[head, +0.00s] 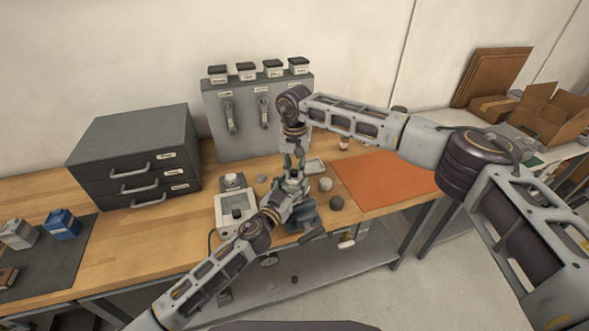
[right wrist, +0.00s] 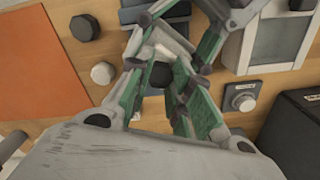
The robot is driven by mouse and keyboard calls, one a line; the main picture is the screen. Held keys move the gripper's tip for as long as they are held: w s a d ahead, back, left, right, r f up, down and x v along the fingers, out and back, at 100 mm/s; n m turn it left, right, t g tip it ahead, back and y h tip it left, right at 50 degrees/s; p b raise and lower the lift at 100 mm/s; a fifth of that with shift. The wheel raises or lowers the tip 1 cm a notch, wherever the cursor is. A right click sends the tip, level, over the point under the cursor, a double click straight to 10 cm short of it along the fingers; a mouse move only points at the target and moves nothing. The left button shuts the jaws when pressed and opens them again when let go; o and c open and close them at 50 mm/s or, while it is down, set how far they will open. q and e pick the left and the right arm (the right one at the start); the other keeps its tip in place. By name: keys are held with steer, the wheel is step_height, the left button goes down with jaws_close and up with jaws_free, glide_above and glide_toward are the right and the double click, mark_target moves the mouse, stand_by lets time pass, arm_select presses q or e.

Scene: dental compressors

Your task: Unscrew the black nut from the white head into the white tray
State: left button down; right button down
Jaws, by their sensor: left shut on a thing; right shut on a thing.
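The black nut (right wrist: 160,74) shows as a dark round piece between the green-padded fingers of my right gripper (right wrist: 165,82), which is shut on it. In the head view my right gripper (head: 293,163) points straight down over the work spot. The white head (right wrist: 172,47) is a pale piece right by the nut, mostly hidden by fingers; I cannot tell whether the threads still engage. My left gripper (head: 284,207) comes in from the front left, low beside the blue-grey vise (head: 303,218), and is shut on the white head. The white tray (head: 316,166) lies just behind, right of the right gripper.
A white meter box (head: 236,212) stands left of the grippers. Loose round pieces, one pale (head: 325,184) and one dark (head: 336,203), lie to the right. An orange mat (head: 385,180) is clear. A grey panel (head: 255,115) and drawer cabinet (head: 135,157) stand behind.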

steer(key=shift+w+n, duration=0.1)
steer(key=shift+n, duration=0.2)
steer(key=c, duration=1.3)
jaws_free()
steer(key=shift+r, duration=0.15)
steer(key=shift+r, duration=2.1)
